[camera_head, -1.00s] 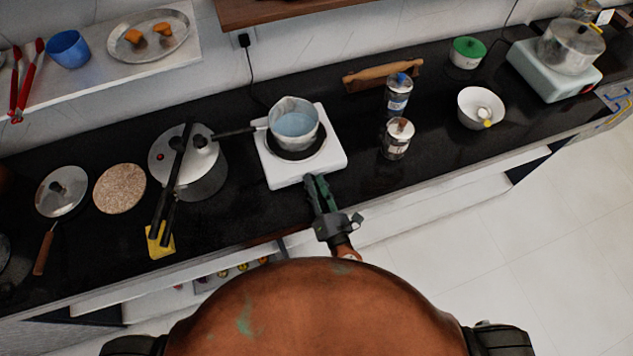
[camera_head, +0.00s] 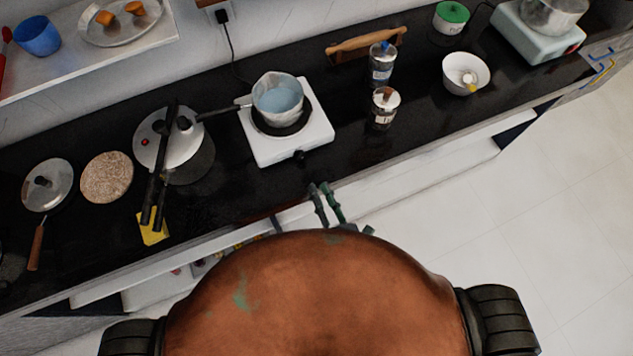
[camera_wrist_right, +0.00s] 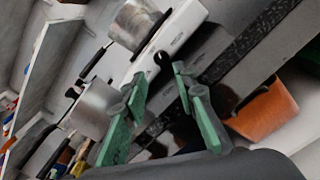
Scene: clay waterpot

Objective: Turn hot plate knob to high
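The white hot plate (camera_head: 318,128) stands on the black counter with a metal pot of bluish liquid (camera_head: 278,97) on its burner. Its small black knob (camera_head: 299,156) is on the front edge; its setting is too small to read. In the right wrist view the knob (camera_wrist_right: 162,58) shows on the white front face of the hot plate (camera_wrist_right: 182,28). My right gripper (camera_head: 320,188) is open and empty, with green fingers apart, at the counter's front edge, short of the knob and not touching it. The right wrist view also shows its spread fingers (camera_wrist_right: 160,84). My left gripper is not in view.
A pressure cooker (camera_head: 190,150) with black handles stands left of the hot plate. The pot's handle reaches toward it. Two jars (camera_head: 383,109) (camera_head: 381,66) stand to the right, with a white bowl (camera_head: 465,73) beyond. The counter strip before the hot plate is clear.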

